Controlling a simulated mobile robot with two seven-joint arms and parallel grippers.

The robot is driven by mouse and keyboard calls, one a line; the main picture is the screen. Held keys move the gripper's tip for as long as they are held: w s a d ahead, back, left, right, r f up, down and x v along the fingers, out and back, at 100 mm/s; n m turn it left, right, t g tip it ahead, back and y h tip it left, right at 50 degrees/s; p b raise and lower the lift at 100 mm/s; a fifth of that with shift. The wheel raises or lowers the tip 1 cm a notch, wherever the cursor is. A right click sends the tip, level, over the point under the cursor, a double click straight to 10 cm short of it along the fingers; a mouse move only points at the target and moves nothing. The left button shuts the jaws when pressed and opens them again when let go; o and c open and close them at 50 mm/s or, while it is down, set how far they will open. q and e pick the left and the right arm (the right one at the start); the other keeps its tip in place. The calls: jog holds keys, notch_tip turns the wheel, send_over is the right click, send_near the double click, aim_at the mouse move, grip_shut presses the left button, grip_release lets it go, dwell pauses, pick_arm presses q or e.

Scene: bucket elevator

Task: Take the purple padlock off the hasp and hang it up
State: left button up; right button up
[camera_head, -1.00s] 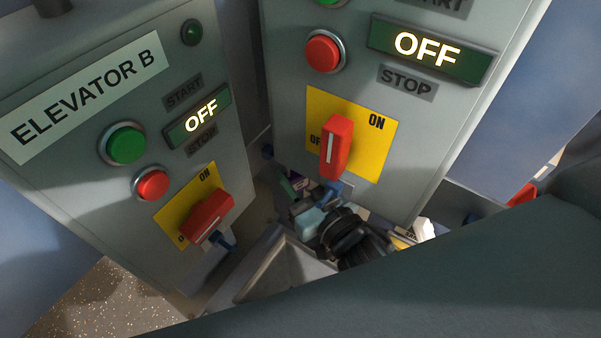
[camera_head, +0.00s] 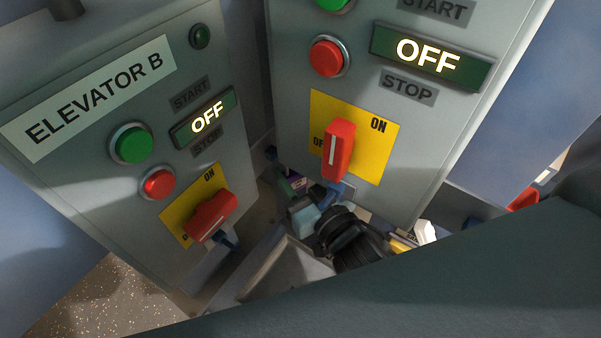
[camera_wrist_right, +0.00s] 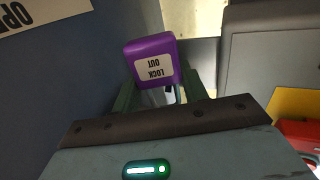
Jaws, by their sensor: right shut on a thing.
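In the right wrist view a purple padlock (camera_wrist_right: 149,58) with a white label reading "LOCK OUT" upside down sits between the dark green fingers of my right gripper (camera_wrist_right: 167,90). The gripper is shut on it. Its shackle is mostly hidden, and I cannot tell whether it touches a hasp. In the head view a small purple patch (camera_head: 295,181) shows low between the two cabinets; I cannot tell whether it is this padlock. My left gripper is in neither current view.
The Elevator B cabinet (camera_head: 130,85) and a second cabinet (camera_head: 440,130) both show OFF, each with a red rotary handle. My arm covers the lower right.

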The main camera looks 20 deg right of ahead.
pick_arm(q)
jog(key=shift+w+r, duration=0.25)
jog(key=shift+r, duration=0.1)
pick_arm(e)
jog(key=shift+w+a+r, duration=0.1)
jog(key=shift+w+a, duration=0.7)
jog(key=shift+w, duration=0.2)
pick_arm(q)
jog(key=shift+s+f, duration=0.25)
jog(key=shift+s, duration=0.05)
pick_arm(e)
jog(key=shift+f, duration=0.4)
pick_arm(q)
jog(key=shift+s+f, duration=0.35)
jog(key=shift+f, duration=0.1)
pick_arm(e)
jog(key=shift+f, duration=0.75)
pick_arm(q)
jog(key=shift+d, duration=0.15)
pick_arm(e)
jog(key=o, duration=1.1)
jog(key=shift+s, duration=0.1)
pick_arm(q)
jog(key=shift+w, duration=0.1)
pick_arm(e)
jog(key=shift+s, duration=0.15)
